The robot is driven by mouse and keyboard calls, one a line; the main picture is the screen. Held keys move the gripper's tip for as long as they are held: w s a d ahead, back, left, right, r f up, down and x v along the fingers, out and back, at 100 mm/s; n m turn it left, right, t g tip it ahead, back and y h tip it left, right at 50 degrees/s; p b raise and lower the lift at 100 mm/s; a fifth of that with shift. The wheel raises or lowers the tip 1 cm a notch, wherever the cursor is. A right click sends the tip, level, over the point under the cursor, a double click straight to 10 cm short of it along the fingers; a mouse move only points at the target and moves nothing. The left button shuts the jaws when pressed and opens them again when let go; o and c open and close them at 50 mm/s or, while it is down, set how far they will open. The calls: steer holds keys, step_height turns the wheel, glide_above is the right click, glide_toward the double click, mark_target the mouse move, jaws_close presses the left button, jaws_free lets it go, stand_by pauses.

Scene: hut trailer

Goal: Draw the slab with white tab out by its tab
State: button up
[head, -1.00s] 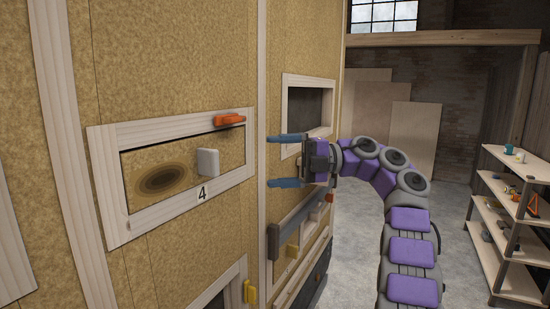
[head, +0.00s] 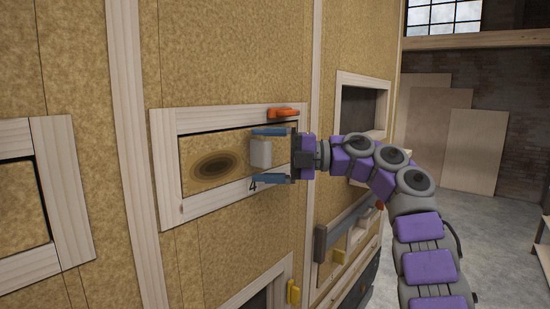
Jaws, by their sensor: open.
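The slab (head: 203,172) is a tan wood-grain panel with a dark oval knot, set in a pale wooden frame in the wall. Its white tab (head: 260,153) sticks out near the slab's right end. My gripper (head: 270,155) is open, its blue fingers level with the tab, one above and one below it. In this view the tab lies between the fingers; I cannot tell whether either finger touches it. The lower finger partly hides the number 4 (head: 253,187) on the frame.
An orange latch (head: 284,113) sits on the frame's top right, just above the upper finger. A dark framed opening (head: 364,108) is to the right. A yellow latch (head: 293,291) is below. Another framed panel (head: 20,205) is at left. Floor at right is clear.

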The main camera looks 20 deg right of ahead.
steer(key=shift+w+d, duration=0.1)
steer(key=shift+d, duration=0.9)
steer(key=shift+a+r, duration=0.1)
steer(key=shift+a, duration=1.4)
steer(key=shift+c, duration=1.3)
steer(key=shift+a, duration=0.1)
steer(key=shift+c, duration=0.7)
steer(key=shift+d, duration=0.45)
steer(key=c, duration=0.4)
steer(key=shift+d, duration=0.1)
steer(key=c, duration=0.3)
steer(key=shift+c, duration=0.2)
steer(key=shift+d+b, duration=0.1)
steer(key=shift+b, duration=0.25)
